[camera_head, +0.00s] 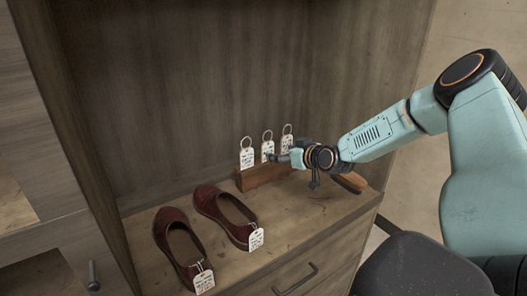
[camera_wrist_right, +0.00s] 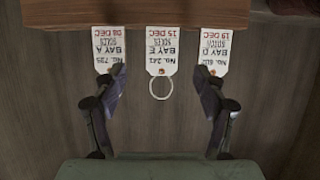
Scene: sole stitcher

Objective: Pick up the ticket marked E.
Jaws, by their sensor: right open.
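Three white tickets with metal rings stand upright in a wooden block (camera_head: 262,178) on the cabinet shelf. In the right wrist view, which shows them upside down, the middle ticket (camera_wrist_right: 162,48) reads BAY E. The ticket at its left reads BAY A (camera_wrist_right: 109,45), and the one at its right reads BAY D (camera_wrist_right: 215,48). In the head view ticket E (camera_head: 267,147) is the middle one. My right gripper (camera_wrist_right: 160,78) is open and empty, its fingers spread to either side of ticket E, tips close to the outer tickets. Any contact is unclear. My left gripper is not in view.
Two dark red shoes (camera_head: 178,243) (camera_head: 224,214) with white tags sit on the shelf left of the block. A brown object (camera_head: 349,182) lies right of the block. Cabinet walls stand behind and left. A dark seat (camera_head: 420,268) is at front right.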

